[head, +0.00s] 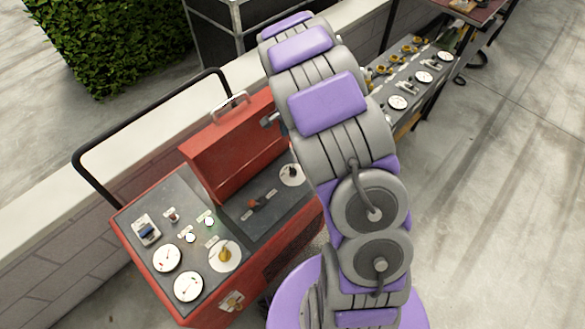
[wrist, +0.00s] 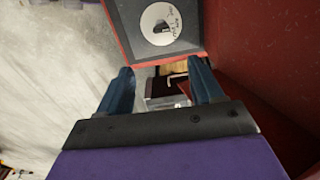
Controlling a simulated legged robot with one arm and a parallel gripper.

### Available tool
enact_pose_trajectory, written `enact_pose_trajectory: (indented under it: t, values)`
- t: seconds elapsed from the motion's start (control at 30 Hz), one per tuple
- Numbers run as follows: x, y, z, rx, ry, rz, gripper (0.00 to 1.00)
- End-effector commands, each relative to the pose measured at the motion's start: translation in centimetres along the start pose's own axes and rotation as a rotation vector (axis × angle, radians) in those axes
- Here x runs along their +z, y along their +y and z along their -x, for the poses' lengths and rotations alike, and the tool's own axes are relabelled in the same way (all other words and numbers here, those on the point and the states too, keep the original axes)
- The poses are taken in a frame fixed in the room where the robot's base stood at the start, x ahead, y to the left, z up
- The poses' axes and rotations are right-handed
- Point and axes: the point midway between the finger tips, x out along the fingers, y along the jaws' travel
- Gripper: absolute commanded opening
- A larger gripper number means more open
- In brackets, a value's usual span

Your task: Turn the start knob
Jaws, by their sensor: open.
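A dark knob on a round white dial (wrist: 160,24) with small dark lettering shows at the top of the wrist view, on a dark panel with a red edge. The lettering is too small to read surely. In the head view, a similar dark knob on a white dial (head: 292,175) sits at the right end of the red cart's panel, beside my arm. My gripper (wrist: 160,68) is open and empty, its two blue fingers apart and short of the dial in the picture.
The red cart (head: 272,265) has a raised red lid (head: 235,145), a black handle bar (head: 145,115), a yellow knob (head: 224,255), gauges and switches. A red wall (wrist: 270,60) fills the right of the wrist view. Another panel (head: 405,85) stands behind my arm. Concrete floor at right is clear.

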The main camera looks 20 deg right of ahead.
Motion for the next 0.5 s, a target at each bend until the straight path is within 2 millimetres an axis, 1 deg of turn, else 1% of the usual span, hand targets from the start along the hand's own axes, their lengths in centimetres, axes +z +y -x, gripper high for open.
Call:
enact_pose_trajectory:
  t: [0.03,0.27,0.37,0.5]
  values:
    - [-0.2,-0.2,-0.6,0.000,-0.001,-0.009,0.66]
    - [-0.2,-0.4,-1.6,-0.002,-0.003,-0.019,0.66]
    - [-0.2,-0.3,-2.6,-0.001,-0.004,-0.019,0.66]
    - [-0.2,-0.3,-4.8,0.000,-0.005,-0.018,0.66]
